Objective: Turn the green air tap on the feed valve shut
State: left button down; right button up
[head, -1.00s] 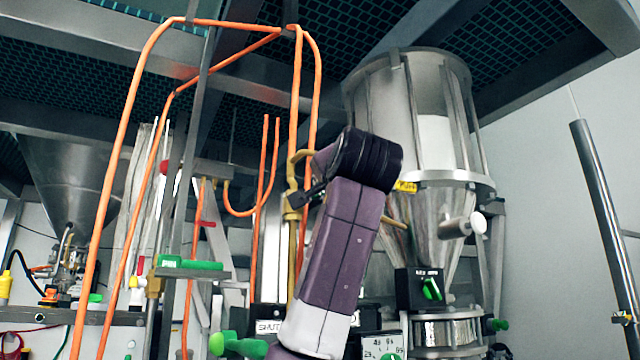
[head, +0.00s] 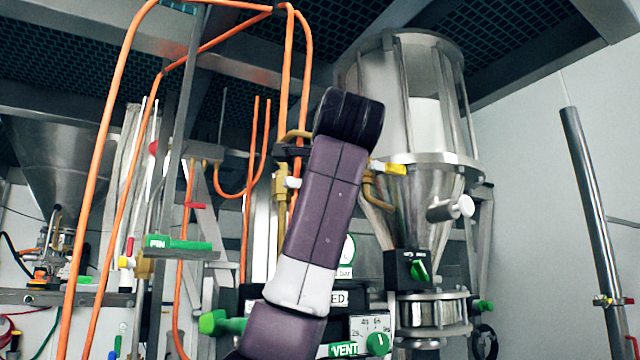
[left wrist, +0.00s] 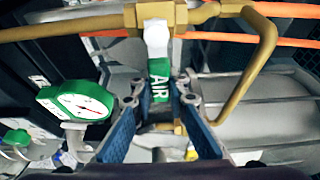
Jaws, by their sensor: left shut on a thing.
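The green air tap (left wrist: 160,78) is a green handle lettered AIR with a white upper part. It hangs below a brass fitting on the brass pipe (left wrist: 250,75) and points down in the left wrist view. My left gripper (left wrist: 160,92) has its two blue fingers on either side of the handle's lower part and is shut on it. In the head view my left arm covers most of the tap and gripper; brass pipe (head: 375,190) shows to the arm's right. My right gripper is in neither view.
A green-rimmed gauge (left wrist: 78,103) is close left of the fingers in the wrist view. Orange hoses (head: 305,60) run beside my arm. A steel hopper (head: 400,100) stands to the right, with a black switch box (head: 400,270) below. A green-handled FIN valve (head: 180,243) is at left.

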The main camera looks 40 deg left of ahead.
pick_arm(q)
jog(key=shift+f, duration=0.1)
dwell(0.3)
jog(key=c, duration=1.8)
grip_release()
jog(key=shift+c, duration=0.2)
jog(key=v, duration=1.2)
